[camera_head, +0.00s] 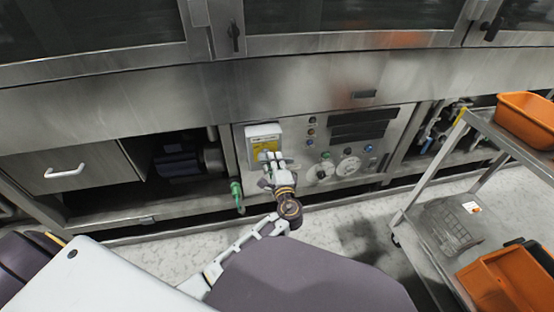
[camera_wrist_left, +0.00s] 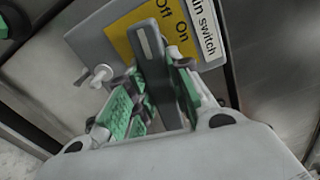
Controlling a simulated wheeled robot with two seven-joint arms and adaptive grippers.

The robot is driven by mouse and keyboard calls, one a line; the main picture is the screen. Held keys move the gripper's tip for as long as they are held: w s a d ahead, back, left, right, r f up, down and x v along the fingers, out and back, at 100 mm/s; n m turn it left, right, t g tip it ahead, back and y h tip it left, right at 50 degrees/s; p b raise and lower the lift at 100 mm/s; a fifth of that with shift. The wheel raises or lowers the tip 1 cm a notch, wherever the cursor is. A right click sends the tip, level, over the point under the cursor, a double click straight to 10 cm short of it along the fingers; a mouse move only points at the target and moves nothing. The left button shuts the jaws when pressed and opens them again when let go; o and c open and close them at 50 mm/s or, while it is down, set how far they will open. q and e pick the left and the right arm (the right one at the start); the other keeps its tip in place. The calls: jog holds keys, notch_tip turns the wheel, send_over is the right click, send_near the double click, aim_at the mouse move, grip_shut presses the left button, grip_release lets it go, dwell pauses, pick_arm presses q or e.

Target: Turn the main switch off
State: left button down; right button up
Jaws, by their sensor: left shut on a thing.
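The main switch is a pale box (camera_head: 262,131) with a yellow plate on the machine's lower control panel. In the left wrist view, its yellow plate (camera_wrist_left: 128,42) reads Off and On beside a white label (camera_wrist_left: 207,30) reading "main switch". A long dark grey handle (camera_wrist_left: 154,62) stands out in front of the plate. My left gripper (camera_head: 272,161) is at the switch. Its green-padded fingers in the left wrist view (camera_wrist_left: 158,108) are shut on the handle, one on each side. I cannot tell which word the handle points to. My right gripper is not in view.
Knobs and round gauges (camera_head: 348,166) sit on the panel (camera_head: 382,140) just right of the switch. A green-handled valve (camera_head: 236,190) is below left. A metal cart (camera_head: 433,176) with orange bins (camera_head: 525,118) stands at the right. A drawer (camera_head: 70,170) is at the left.

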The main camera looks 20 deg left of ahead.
pick_arm(q)
jog(key=shift+n, duration=0.6)
jog(key=shift+r+n+b, duration=0.1)
jog(key=shift+n+b, duration=0.2)
jog(key=shift+b, duration=0.05)
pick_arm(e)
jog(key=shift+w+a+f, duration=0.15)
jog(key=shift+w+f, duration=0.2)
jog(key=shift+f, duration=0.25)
pick_arm(q)
jog(key=c, duration=1.3)
grip_release()
jog(key=shift+r, duration=0.1)
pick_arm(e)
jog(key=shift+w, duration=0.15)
